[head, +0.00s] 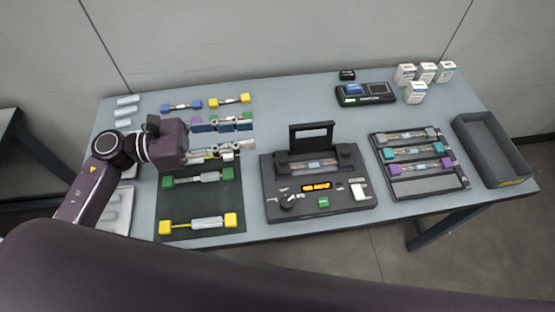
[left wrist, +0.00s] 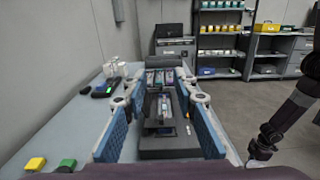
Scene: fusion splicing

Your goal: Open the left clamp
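The black fusion splicer (head: 318,203) stands mid-table with its lid (head: 311,137) raised. Dark blocks flank the splicing area. The left clamp (head: 281,160) is the block on the left, and I cannot tell whether it is open or shut. A pale fibre piece lies between the blocks. My left gripper (head: 252,137) is open, with nothing visible between its blue-grey fingers, to the left of the splicer and apart from it. In the left wrist view its fingers (left wrist: 160,88) frame the splicer (left wrist: 170,144) ahead.
A dark mat (head: 200,241) with yellow- and green-ended fibre holders lies below my left gripper. A rack of fibre holders (head: 432,189) and an empty grey bin (head: 492,150) stand on the right. A small device (head: 365,94) and white boxes (head: 415,92) are at the back.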

